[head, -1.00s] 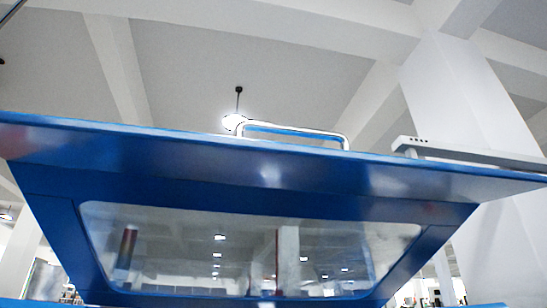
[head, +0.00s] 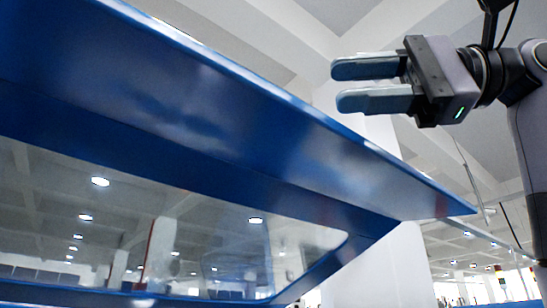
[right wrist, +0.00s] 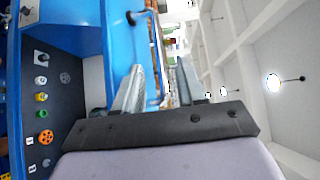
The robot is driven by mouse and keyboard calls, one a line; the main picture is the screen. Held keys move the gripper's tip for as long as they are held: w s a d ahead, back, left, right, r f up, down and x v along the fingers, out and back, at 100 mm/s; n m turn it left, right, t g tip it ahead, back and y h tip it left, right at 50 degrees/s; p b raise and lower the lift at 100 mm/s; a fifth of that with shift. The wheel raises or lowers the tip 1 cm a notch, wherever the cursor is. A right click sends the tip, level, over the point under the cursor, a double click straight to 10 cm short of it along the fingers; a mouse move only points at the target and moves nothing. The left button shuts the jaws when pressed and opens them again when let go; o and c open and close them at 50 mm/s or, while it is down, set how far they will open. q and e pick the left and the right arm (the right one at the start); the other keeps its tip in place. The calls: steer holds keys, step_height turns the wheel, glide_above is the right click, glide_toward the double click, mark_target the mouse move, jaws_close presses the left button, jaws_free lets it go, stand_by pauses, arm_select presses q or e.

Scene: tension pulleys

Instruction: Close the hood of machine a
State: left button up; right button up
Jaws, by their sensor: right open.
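The hood (head: 230,130) of the machine is a large blue panel with a clear window (head: 150,230). In the head view it is raised, and its edge slants down to the right. My right gripper (head: 338,86) is open and empty, its two fingers pointing left, above the hood's upper edge in the picture. I see no contact between them. In the right wrist view the fingers (right wrist: 160,78) are spread, and blue machine panelling (right wrist: 116,45) lies to their left. My left gripper is not in view.
In the right wrist view a dark control panel (right wrist: 48,100) with several coloured buttons and an orange knob (right wrist: 46,137) is at the left. A pale pillar (head: 385,265) and a ceiling with lamps are behind. Open air surrounds the right gripper.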

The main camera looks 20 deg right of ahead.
steer(key=shift+p+x, duration=0.6)
steer(key=shift+x, duration=2.9)
steer(key=shift+f, duration=0.15)
jaws_close()
